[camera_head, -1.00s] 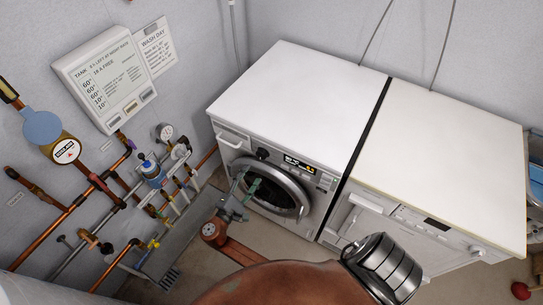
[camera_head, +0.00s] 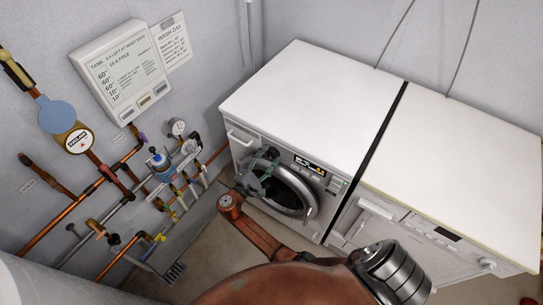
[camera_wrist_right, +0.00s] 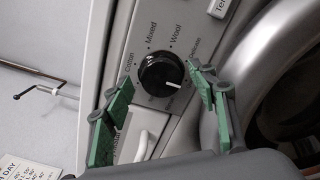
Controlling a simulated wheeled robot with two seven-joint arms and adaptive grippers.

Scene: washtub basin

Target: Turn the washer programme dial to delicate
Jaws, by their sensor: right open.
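The washer (camera_head: 305,113) is white with a round glass door below its control panel. Its black programme dial (camera_wrist_right: 160,73) shows in the right wrist view, with a white pointer mark aimed to the lower right. Labels around it include Cotton, Mixed and Wool; a label at the right is blurred and partly covered by a finger. My right gripper (camera_wrist_right: 162,100) is open, its green-padded fingers on either side of the dial; contact cannot be told. In the head view my right gripper (camera_head: 260,168) is at the panel's left end, largely covering the dial. My left gripper is out of view.
A second white appliance (camera_head: 455,165) stands right of the washer. Copper pipes, valves and a gauge (camera_head: 177,127) line the left wall close to my right arm. A tank sign (camera_head: 122,68) hangs above them. The washer's display (camera_head: 308,167) is lit.

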